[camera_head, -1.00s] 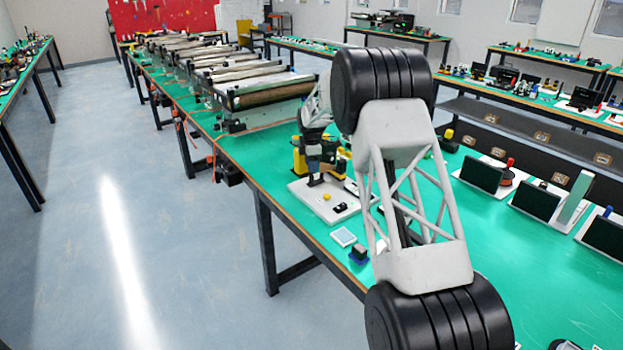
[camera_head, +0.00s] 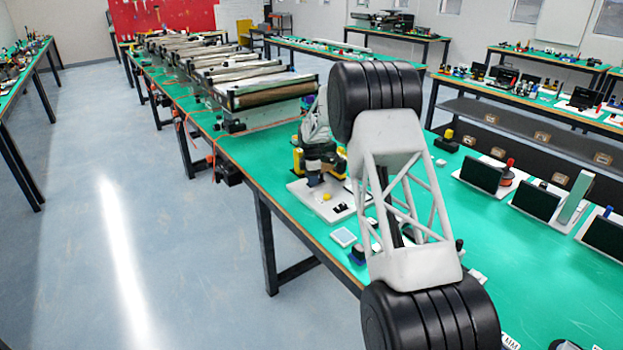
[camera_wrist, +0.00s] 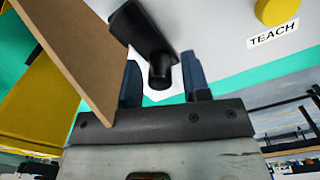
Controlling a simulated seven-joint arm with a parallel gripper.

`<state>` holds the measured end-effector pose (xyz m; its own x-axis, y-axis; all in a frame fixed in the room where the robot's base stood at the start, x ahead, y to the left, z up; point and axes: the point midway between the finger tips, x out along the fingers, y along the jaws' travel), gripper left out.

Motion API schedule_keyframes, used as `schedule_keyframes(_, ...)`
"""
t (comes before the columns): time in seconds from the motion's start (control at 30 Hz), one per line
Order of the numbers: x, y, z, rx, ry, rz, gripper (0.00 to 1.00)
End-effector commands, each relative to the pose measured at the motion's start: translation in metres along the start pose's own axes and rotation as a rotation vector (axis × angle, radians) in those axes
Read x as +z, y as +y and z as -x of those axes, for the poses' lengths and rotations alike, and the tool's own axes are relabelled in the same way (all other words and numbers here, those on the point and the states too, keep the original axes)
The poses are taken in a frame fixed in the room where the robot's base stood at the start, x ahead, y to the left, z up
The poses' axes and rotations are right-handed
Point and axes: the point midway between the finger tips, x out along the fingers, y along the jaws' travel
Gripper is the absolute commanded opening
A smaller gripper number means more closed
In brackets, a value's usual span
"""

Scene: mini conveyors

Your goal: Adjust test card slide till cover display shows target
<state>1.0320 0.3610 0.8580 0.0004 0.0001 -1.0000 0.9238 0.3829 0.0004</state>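My gripper (camera_wrist: 163,84) has two blue fingers, set apart. A short black knob (camera_wrist: 160,72) on a dark slide-like base (camera_wrist: 138,32) shows between the fingers, with a gap on each side; I cannot tell if either finger touches it. The base is on a white board (camera_wrist: 218,28), with a yellow button (camera_wrist: 277,10) and a "TEACH" label (camera_wrist: 272,35) to the right. In the head view my gripper (camera_head: 314,180) is low over the white board (camera_head: 308,196), beside the yellow button (camera_head: 327,196). I cannot identify the test card or the cover display for certain.
A brown panel (camera_wrist: 75,50) and a yellow part (camera_wrist: 38,110) stand close left of my fingers in the wrist view. Dark-screened devices (camera_head: 535,201) stand on the green table (camera_head: 490,250) to the right. Conveyors (camera_head: 262,90) lie behind.

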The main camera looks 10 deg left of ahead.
Motion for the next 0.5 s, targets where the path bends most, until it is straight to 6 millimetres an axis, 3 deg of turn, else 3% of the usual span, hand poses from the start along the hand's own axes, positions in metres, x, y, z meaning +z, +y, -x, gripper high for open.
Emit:
schedule_keyframes(0.03, 0.0, 0.0, 0.0, 0.0, 0.0, 0.0, 0.35)
schedule_keyframes(0.27, 0.0, -0.0001, 0.0001, 0.0, 0.0, 0.0, 0.0)
schedule_keyframes(0.5, -0.0005, -0.0003, 0.0003, 0.0, 0.0, 0.0, 0.0)
